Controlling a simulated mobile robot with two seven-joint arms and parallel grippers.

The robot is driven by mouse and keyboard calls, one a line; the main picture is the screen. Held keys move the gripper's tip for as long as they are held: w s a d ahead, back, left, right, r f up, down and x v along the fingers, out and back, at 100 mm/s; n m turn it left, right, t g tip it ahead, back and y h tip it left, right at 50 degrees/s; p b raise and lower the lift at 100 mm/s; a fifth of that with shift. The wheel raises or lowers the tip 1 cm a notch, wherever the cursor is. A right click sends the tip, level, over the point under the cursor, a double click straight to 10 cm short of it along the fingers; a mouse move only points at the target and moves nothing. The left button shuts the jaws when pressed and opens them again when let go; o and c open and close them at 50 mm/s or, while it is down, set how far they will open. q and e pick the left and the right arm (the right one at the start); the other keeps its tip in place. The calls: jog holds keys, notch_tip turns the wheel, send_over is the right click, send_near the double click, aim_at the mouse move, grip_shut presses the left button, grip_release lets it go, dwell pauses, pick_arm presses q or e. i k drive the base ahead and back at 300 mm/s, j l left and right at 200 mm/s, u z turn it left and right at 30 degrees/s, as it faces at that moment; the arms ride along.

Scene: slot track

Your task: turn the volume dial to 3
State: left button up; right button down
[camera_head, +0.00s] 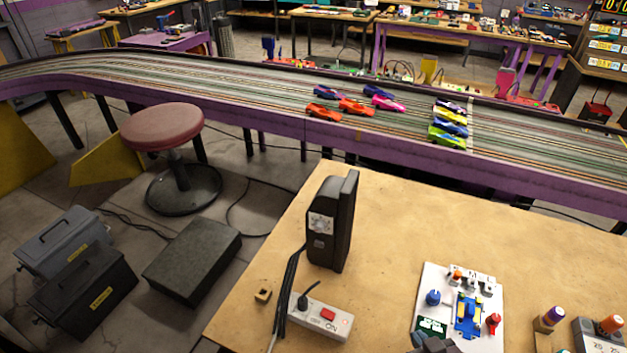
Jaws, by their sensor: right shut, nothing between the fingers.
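A black upright box (338,228), which looks like a speaker, stands near the left edge of the wooden table. Its front has a pale plate (321,223) with what looks like a round dial. The dial's numbers and pointer are too small to read, so I cannot tell its setting. My right gripper (436,345) shows only as a dark part at the bottom edge, by the front of a white board. It is shut and empty, well to the right of the box and apart from it. My left gripper is not in view.
A power strip (320,319) with a red switch and black cables lies before the box. The white board (489,333) carries knobs and a blue and yellow part. Bottles (549,319) stand at the right. The table's middle (400,240) is clear. A slot track (255,110) runs behind.

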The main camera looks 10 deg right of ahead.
aim_at(319, 225)
jog(key=k+l+u, duration=0.2)
jog(key=u, duration=0.15)
jog(key=k+u, duration=0.75)
